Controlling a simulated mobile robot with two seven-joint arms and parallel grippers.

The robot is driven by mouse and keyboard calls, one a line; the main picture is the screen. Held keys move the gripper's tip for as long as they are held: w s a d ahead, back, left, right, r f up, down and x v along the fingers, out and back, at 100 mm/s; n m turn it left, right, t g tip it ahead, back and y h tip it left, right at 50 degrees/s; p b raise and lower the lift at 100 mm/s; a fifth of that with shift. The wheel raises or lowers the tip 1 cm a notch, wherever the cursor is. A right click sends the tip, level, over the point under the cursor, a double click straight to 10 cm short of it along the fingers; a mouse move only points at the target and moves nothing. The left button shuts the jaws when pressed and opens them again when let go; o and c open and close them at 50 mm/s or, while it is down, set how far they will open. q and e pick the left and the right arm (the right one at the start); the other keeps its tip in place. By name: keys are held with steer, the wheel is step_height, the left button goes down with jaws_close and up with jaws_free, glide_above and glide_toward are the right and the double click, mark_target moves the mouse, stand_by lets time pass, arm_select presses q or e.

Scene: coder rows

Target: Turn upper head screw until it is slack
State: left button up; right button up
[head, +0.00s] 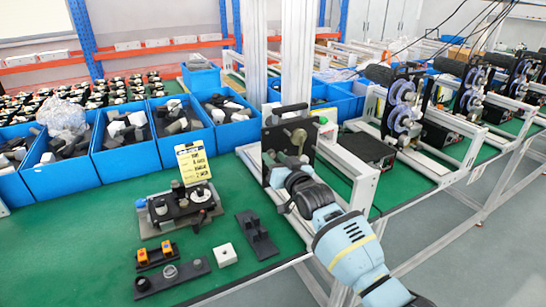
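A black upright plate (276,142) stands in a white frame at the right end of the green table. A brass-coloured round part (298,136) and dark head parts are mounted on it. I cannot pick out the upper head screw at this size. My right arm, blue and black, comes in from the lower right. My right gripper (279,170) is at the lower part of the plate, close in front of the head parts. Its fingers are small and dark against the plate, so I cannot tell whether they touch anything or how far apart they are. My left gripper is not in view.
Blue bins (126,162) with dark and white parts line the back of the table. A black fixture (181,206) with a yellow label card (193,161) stands left of the arm. A white block (225,255) and black parts lie in front. More coder units (403,108) stand right.

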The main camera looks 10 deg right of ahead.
steer(key=shift+f+m, duration=0.15)
steer(key=shift+m, duration=1.05)
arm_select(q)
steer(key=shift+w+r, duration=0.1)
arm_select(e)
jaws_close()
steer(key=n, duration=0.6)
steer(key=shift+r+p, duration=0.2)
steer(key=shift+p, duration=0.1)
steer(key=n, duration=0.4)
steer(key=shift+f, duration=0.1)
jaws_free()
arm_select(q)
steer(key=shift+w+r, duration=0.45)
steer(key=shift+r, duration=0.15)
